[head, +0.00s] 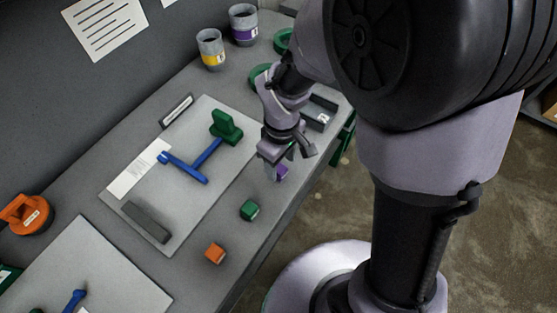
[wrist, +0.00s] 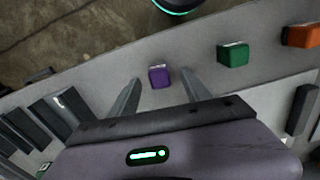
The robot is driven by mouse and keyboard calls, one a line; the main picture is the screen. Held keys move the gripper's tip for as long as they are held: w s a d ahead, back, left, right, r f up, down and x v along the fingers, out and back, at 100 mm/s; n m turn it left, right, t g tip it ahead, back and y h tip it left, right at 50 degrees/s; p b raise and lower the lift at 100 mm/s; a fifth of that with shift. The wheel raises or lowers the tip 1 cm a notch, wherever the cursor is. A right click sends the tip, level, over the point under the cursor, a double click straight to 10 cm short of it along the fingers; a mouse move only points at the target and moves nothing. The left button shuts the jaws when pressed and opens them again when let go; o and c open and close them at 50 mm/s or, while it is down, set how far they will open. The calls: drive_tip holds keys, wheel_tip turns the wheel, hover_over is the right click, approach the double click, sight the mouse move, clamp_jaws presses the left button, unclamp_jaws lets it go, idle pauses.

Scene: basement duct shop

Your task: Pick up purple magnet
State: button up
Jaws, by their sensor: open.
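The purple magnet (wrist: 159,77) is a small block on the grey bench, near its front edge. In the wrist view it lies between and a little beyond the tips of my two open fingers, apart from both. My gripper (wrist: 162,88) is open and empty. In the head view my gripper (head: 274,174) points down at the bench, and the purple magnet (head: 281,173) shows right beside its fingers, partly hidden by them.
A green block (head: 250,210) and an orange block (head: 215,253) sit along the front edge. A grey plate (head: 190,215) holds a blue T-shaped tool (head: 190,166) and a green piece (head: 226,127). A dark slotted tray (head: 319,112) stands beyond my gripper.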

sight(279, 168)
drive_tip(key=f+b, duration=0.1)
drive_tip(key=f, duration=0.2)
drive_tip(key=f+b, duration=0.1)
drive_tip(key=f, duration=0.1)
drive_tip(key=shift+w+a+b, duration=0.15)
drive_tip(key=shift+w+b, duration=0.1)
drive_tip(key=shift+b, duration=0.1)
drive_tip(key=shift+r, duration=0.15)
clamp_jaws()
